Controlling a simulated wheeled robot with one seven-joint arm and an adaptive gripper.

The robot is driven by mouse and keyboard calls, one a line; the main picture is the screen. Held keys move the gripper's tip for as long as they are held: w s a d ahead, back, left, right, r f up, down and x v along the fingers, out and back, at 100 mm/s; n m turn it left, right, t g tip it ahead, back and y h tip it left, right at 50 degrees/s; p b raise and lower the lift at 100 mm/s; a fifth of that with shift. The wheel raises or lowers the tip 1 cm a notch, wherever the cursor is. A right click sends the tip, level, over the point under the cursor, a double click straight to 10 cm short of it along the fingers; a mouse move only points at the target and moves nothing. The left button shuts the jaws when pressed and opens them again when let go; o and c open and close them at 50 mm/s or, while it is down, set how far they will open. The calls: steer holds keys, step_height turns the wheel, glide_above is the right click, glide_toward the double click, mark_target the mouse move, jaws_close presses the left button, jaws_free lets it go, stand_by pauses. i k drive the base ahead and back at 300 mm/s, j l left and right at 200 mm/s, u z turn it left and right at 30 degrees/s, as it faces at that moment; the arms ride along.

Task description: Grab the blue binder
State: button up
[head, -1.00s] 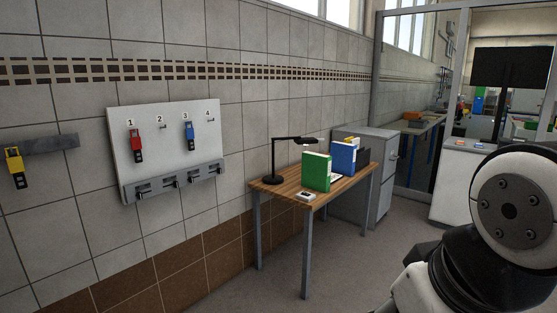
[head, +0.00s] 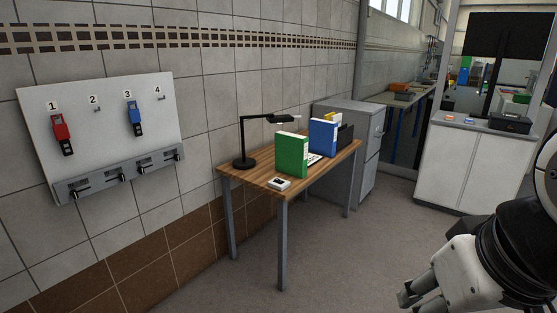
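The blue binder (head: 323,138) stands upright on the wooden table (head: 262,181). A green binder (head: 291,155) stands upright in front of it and to its left, apart from it. A yellow item (head: 333,116) and a dark item (head: 345,137) stand just behind and beside the blue binder. My gripper (head: 412,296) is at the lower right, partly cut off by the frame. It is well away from the table and the binders. Nothing shows in it, and its finger opening is not clear.
A black desk lamp (head: 243,160) and a small white device (head: 279,184) are on the table. A grey cabinet (head: 352,120) stands behind it. The floor (head: 345,260) in front of the table is clear. A white counter (head: 460,170) stands at right.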

mark_target(323, 133)
steer(key=i+l+z, duration=0.25)
steer(key=i, duration=0.65)
steer(key=i+z, duration=0.3)
steer(key=i, duration=0.65)
steer(key=i+u, duration=0.15)
steer(key=i, duration=0.45)
steer(key=i+l+u, duration=0.15)
steer(key=i, duration=0.45)
steer(key=i+l+u, duration=0.15)
steer(key=i, duration=0.4)
steer(key=i+l+u, duration=0.45)
steer(key=i+u, duration=0.15)
steer(key=i, duration=0.1)
